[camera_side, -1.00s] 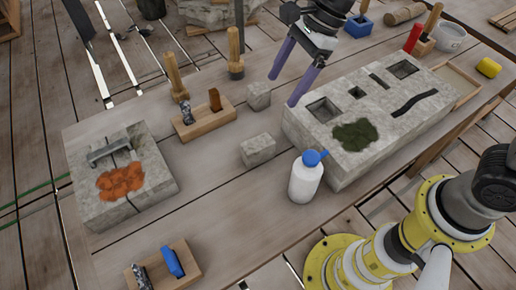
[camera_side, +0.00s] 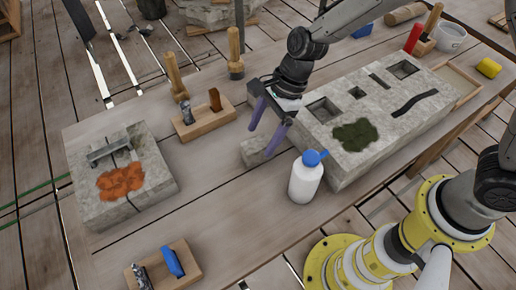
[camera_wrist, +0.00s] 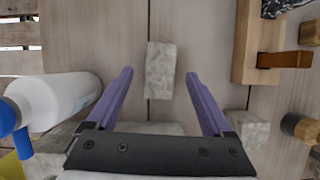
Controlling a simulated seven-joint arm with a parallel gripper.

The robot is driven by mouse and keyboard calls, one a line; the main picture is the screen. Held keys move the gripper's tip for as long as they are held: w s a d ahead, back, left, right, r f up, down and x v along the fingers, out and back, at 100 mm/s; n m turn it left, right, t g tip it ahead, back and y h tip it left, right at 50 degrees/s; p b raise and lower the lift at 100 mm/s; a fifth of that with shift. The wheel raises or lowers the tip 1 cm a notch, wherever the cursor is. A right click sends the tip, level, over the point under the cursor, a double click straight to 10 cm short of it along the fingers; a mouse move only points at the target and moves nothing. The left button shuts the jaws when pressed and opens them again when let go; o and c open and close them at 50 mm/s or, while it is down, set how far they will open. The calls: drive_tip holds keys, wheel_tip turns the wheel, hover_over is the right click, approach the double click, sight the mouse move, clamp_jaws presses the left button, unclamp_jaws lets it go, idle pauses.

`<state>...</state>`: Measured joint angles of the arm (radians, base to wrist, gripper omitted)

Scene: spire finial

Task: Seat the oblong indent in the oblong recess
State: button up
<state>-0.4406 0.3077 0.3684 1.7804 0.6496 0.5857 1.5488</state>
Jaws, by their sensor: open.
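A pale grey stone block (camera_side: 254,152) lies on the table left of the long stone slab (camera_side: 345,172). In the wrist view the block (camera_wrist: 160,70) shows between my finger lines, slightly beyond the tips. My gripper (camera_side: 260,141) is open and empty above it, purple fingers pointing down; it also shows in the wrist view (camera_wrist: 159,74). A second small stone block (camera_wrist: 248,128) is beside the right finger in the wrist view and hidden behind my gripper in the side view. The slab's top has a narrow oblong recess (camera_side: 379,81), several other openings and a wavy groove. No indent is discernible.
A white bottle with a blue cap (camera_side: 305,178) stands close by the slab and my gripper. A wooden tool holder (camera_side: 203,122) is behind left. A stone with a metal bracket and orange patch (camera_side: 122,180) sits at left. The front middle of the table is clear.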

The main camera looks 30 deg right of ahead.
sight(258, 143)
drive_tip(key=x, duration=0.3)
drive_tip(key=shift+f, duration=0.15)
clamp_jaws()
idle(0.3)
drive_tip(key=shift+a, duration=0.1)
